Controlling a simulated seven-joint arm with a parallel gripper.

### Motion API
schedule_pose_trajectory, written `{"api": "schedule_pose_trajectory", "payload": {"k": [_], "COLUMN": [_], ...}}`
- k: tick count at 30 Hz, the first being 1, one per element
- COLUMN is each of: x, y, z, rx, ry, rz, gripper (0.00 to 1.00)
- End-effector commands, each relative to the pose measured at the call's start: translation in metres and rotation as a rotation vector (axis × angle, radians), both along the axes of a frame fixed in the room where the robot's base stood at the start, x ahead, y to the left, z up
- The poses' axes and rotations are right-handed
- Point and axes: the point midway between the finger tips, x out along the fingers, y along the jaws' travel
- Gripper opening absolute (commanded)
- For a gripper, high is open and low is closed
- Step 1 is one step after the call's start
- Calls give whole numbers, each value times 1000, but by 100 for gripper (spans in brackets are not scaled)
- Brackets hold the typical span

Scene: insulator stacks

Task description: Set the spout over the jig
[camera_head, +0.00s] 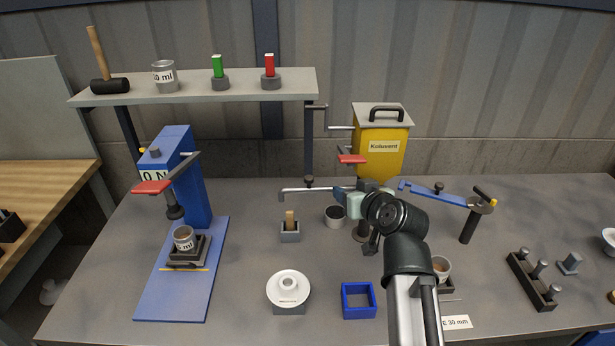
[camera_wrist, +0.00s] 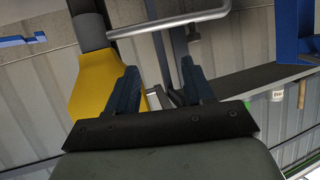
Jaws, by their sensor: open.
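The spout (camera_head: 306,190) is a thin metal pipe reaching left from beside the yellow Koluvent container (camera_head: 384,150), with its end bent down. It also crosses the top of the wrist view (camera_wrist: 170,22). My gripper (camera_head: 342,197) is near the pipe's right end, below the container; in the wrist view its two dark blue fingers (camera_wrist: 160,72) are apart, with the pipe beyond their tips. I cannot tell for sure which fixture is the jig; an open blue square frame (camera_head: 358,300) lies at the front of the table, apart from the pipe.
A white round insulator (camera_head: 289,287) stands left of the blue frame. A small block with a wooden peg (camera_head: 290,228) stands below the pipe's end, and a grey cup (camera_head: 335,216) near my gripper. A blue press (camera_head: 185,190) stands left; a pivoting blue lever (camera_head: 436,193) stands right.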

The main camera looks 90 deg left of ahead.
Motion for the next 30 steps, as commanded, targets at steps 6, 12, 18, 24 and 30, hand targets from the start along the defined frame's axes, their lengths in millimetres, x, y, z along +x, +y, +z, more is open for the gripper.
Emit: {"api": "schedule_pose_trajectory", "payload": {"k": [6,12,18,24,30], "x": [-48,-58,-65,-76,-87], "y": [-3,1,24,55,85], "z": [11,11,2,-11,-24], "rx": [26,31,31,30,30], "ry": [-48,-59,-59,-58,-58], "rz": [57,68,68,67,67], "gripper": [52,52,52,52,52]}}
